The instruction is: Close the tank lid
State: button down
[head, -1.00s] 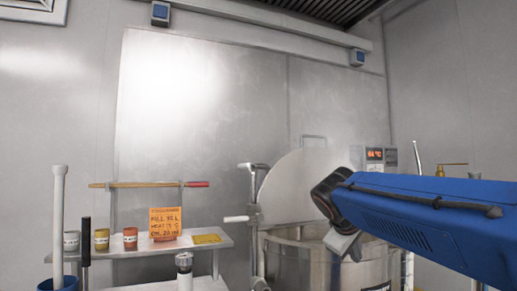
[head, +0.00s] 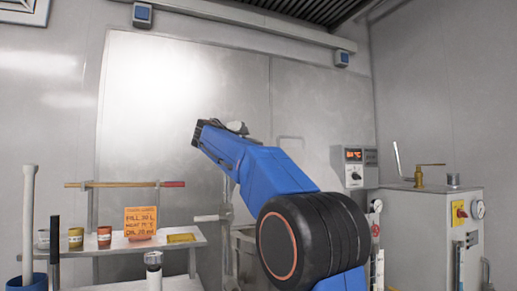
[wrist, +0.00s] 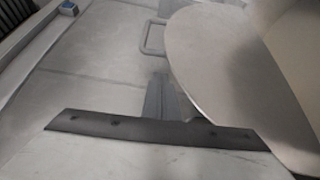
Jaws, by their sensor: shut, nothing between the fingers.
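The tank lid (wrist: 225,60) is a large, pale grey disc filling the right of the wrist view, with its curved edge in the middle. My gripper (wrist: 161,85) shows there as shut grey fingers just left of that edge. I cannot tell whether they touch it. In the head view my blue arm covers the lid, and the fingers cannot be made out. Only a strip of the metal tank (head: 244,262) shows left of my black arm joint.
A shelf (head: 115,246) at the left carries small jars and an orange note (head: 141,220). A control box (head: 355,168) with a red display and a grey cabinet (head: 430,220) with gauges stand at the right. A wall runs behind.

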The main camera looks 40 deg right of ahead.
jog(key=x, duration=0.9)
jog(key=shift+d, duration=0.4)
jog(key=shift+s+a+m, duration=0.15)
jog(key=shift+s+m, duration=0.15)
jog(key=shift+s, duration=0.45)
jog(key=s+a+f+m+h, duration=0.2)
jog(key=s+f+m, duration=0.1)
jog(key=s, duration=0.4)
jog(key=s+a+f+m+g+h, duration=0.1)
jog(key=s+f+m, duration=0.15)
jog(key=s, duration=0.45)
jog(key=s+a+f+m+h, duration=0.2)
jog(key=s+m, duration=0.2)
jog(key=s, duration=0.3)
jog(key=s+a+f+m+g+h, duration=0.1)
jog(key=s+f, duration=0.4)
jog(key=f, duration=0.5)
jog(key=s+a+f+m+g, duration=0.1)
jog(key=s+f+m+g, duration=0.2)
jog(key=f, duration=0.7)
jog(key=shift+s+a+m+g+h, duration=0.35)
jog(key=shift+s+m, duration=0.6)
jog(key=shift+m, duration=0.7)
